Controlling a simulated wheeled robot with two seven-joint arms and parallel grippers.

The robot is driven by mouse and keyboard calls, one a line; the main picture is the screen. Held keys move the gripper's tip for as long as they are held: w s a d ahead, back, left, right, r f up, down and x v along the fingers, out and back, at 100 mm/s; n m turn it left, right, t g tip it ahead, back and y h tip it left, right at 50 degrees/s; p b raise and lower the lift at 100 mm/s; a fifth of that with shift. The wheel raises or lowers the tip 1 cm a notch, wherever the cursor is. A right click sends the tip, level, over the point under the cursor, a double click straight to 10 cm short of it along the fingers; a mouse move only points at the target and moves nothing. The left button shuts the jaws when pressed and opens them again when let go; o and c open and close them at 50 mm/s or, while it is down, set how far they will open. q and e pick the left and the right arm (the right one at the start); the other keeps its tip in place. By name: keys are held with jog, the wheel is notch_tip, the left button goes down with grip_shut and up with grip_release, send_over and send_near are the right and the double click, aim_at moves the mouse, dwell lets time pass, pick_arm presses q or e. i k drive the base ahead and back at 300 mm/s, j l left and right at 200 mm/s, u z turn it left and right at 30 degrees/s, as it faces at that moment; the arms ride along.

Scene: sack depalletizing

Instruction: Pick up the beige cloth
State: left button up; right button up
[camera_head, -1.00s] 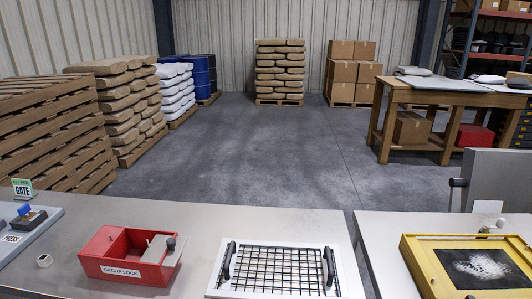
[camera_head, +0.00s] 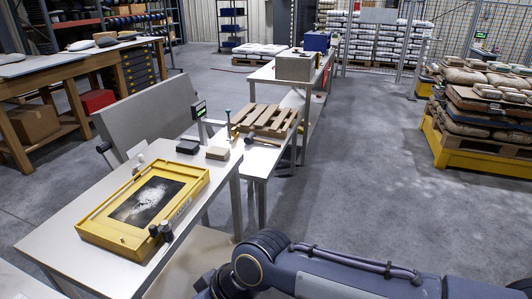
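No beige cloth can be told for certain. On the wooden workbench (camera_head: 70,65) at the upper left lie a pale, folded-looking item (camera_head: 81,45) and a small tan item (camera_head: 104,38), too small to identify. A small beige block-like item (camera_head: 218,153) lies on the near grey table beside a dark one. My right arm crosses the bottom right, but its gripper is out of frame. My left gripper is not in view either.
A yellow-framed tray (camera_head: 147,204) with white powder sits on the near grey table (camera_head: 55,238). A small wooden pallet (camera_head: 267,120) lies on the table behind. Sacks stand on a yellow-based pallet (camera_head: 480,152) at right. The floor between is clear.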

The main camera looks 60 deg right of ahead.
aim_at(217, 153)
jog(key=z, duration=1.6)
